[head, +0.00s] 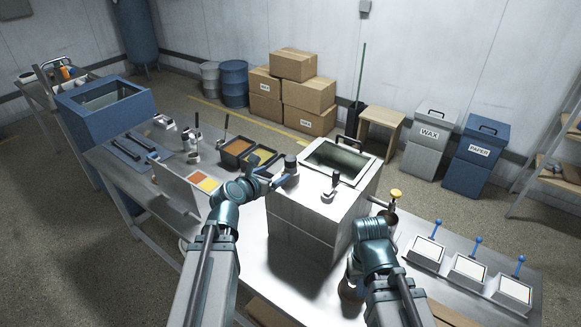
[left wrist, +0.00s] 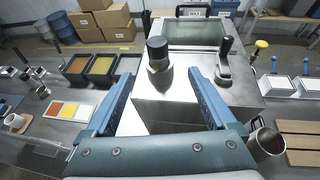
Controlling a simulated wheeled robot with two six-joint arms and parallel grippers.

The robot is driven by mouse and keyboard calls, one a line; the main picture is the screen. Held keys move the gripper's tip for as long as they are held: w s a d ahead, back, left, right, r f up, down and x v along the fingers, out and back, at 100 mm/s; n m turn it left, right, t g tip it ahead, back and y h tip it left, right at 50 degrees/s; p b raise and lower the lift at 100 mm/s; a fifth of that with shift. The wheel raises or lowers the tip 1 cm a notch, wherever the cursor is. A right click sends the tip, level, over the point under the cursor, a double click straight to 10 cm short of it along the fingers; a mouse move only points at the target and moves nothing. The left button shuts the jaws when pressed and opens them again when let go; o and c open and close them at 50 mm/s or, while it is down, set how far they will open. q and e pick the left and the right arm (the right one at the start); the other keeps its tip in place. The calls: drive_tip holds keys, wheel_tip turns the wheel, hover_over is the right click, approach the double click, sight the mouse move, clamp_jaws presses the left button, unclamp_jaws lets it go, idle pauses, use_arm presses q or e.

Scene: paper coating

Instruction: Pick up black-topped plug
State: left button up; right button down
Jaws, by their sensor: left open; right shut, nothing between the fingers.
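The black-topped plug (left wrist: 158,66) stands upright on the top of a grey metal box (left wrist: 195,105), near its left edge. It has a dark cap over a metal body, and it also shows in the head view (head: 291,165). My left gripper (left wrist: 160,75) is open, with its two blue fingers on either side of the plug in the left wrist view; I see gaps on both sides. The left gripper also shows in the head view (head: 276,181), close to the plug. My right arm is at the lower right in the head view, but its gripper is hidden.
A black-handled lever (head: 332,186) stands on the box right of the plug, in front of the open tank (head: 370,180). A yellow knob (head: 396,193) rises right of the box. Trays (head: 236,147) and a colour card (head: 201,181) lie left. Blue-handled presses (head: 468,269) stand right.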

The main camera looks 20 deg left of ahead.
sight(288, 162)
use_arm(q)
drive_tip(key=b+x, duration=0.3)
drive_tip(key=x, duration=0.5)
drive_tip(key=shift+w+f, duration=0.2)
drive_tip(key=shift+w+d, duration=0.1)
drive_tip(key=shift+w, duration=0.4)
drive_tip(key=x, duration=0.1)
drive_tip(key=b+x, duration=0.1)
drive_tip(key=x, duration=0.2)
drive_tip(key=shift+w+r, duration=0.15)
drive_tip(key=shift+w, duration=0.3)
drive_tip(key=shift+s, duration=0.1)
drive_tip(key=shift+c, duration=1.3)
clamp_jaws()
